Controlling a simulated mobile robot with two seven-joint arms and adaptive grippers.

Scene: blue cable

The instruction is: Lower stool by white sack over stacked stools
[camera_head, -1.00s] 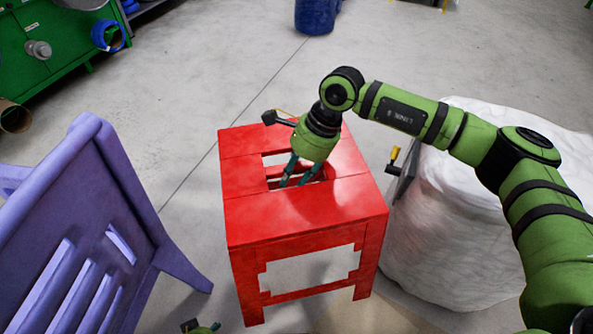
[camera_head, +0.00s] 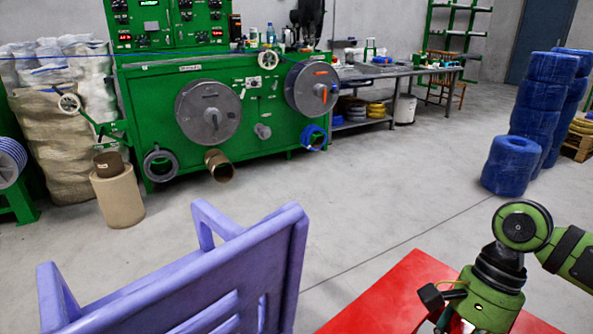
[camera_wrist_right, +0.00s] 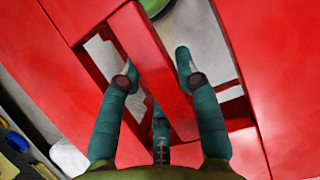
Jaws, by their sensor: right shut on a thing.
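The red stool (camera_head: 395,300) shows only in part at the bottom right of the head view. Its top, with slots on both sides of a middle bar, fills the wrist view (camera_wrist_right: 60,60). My right gripper (camera_wrist_right: 158,76) is shut on the middle bar (camera_wrist_right: 160,60), with its fingers in the slots on either side. In the head view its fingertips are cut off by the lower edge. Whether the stool is off the floor cannot be told. The large white sack and any stacked stools are out of the head view now. My left gripper is not in view.
A lavender chair (camera_head: 275,262) stands close to the left of the red stool. A green machine (camera_head: 250,130) with grey reels stands behind. Stacked blue rolls (camera_head: 540,105) stand at the right. Grey floor between them is open.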

